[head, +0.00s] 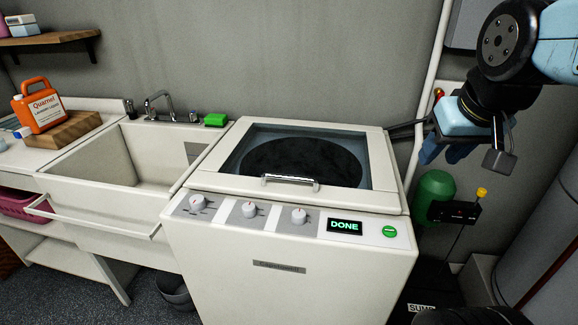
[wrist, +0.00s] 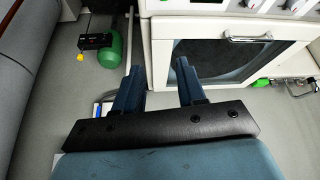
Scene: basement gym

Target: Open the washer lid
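The white washer (head: 290,267) stands in the middle of the head view. Its lid (head: 385,160), a white frame around a dark window, lies flat and shut on top. A metal bar handle (head: 290,182) sits at the lid's front edge. In the wrist view the lid (wrist: 240,88) and handle (wrist: 248,38) appear beyond my fingers, at the upper right. My gripper (head: 441,157) is to the right of the washer, above its top and apart from the handle. In the wrist view my gripper (wrist: 159,66) has its two blue fingers spread, with nothing held between them.
A sink (head: 110,160) with a faucet is left of the washer. A green sponge (head: 215,120) lies by its back right corner. An orange detergent jug (head: 37,106) stands on a wooden board. A green tank (head: 433,192) and a pipe are right of the washer.

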